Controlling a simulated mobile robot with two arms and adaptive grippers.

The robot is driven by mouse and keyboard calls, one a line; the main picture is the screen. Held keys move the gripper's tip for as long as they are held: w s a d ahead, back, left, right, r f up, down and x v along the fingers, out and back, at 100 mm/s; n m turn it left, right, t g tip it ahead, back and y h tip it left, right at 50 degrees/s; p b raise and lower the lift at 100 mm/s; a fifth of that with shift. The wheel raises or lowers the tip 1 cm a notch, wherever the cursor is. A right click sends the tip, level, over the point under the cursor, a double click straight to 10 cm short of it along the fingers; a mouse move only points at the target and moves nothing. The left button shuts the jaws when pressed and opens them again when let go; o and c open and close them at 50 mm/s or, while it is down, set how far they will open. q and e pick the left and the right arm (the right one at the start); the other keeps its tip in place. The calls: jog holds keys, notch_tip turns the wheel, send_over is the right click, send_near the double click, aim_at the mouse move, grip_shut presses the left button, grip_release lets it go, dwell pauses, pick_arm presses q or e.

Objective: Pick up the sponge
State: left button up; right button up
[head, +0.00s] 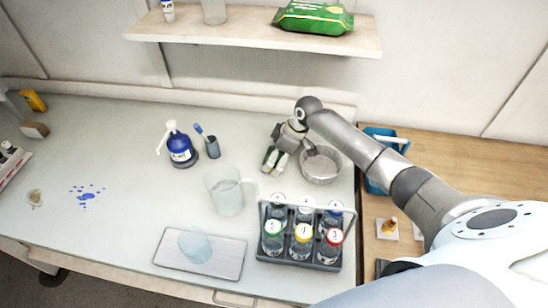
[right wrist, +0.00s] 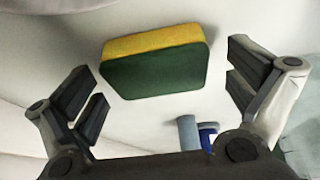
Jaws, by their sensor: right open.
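A sponge (right wrist: 155,75) with a yellow layer and a dark green layer shows in the right wrist view, on a pale surface. My right gripper (right wrist: 163,85) is open, with its fingers on either side of the sponge in that view and a gap on both sides. I cannot tell how far the sponge is from the fingertips. In the head view my right gripper (head: 273,160) is low over the bench near the back wall, and I cannot clearly make out the sponge there. My left gripper is not in view.
A blue pump bottle (head: 180,150), a clear pitcher (head: 226,193) and a bottle rack (head: 298,262) stand on the bench. A shelf (head: 235,40) hangs above. Blue spots (head: 85,195) mark the left bench.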

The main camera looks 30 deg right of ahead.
jog(key=shift+d+f, duration=0.1)
jog(key=shift+d, duration=0.05)
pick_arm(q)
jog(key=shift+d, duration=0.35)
pick_arm(e)
jog(key=c, duration=0.7)
notch_tip(320, 180, up, 9)
jog(key=b, duration=0.2)
jog(key=shift+w+b, duration=0.1)
jog(key=shift+b, duration=0.2)
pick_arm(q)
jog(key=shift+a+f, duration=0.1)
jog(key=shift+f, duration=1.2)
pick_arm(e)
jog(key=shift+r, duration=0.6)
jog(key=shift+o, duration=0.3)
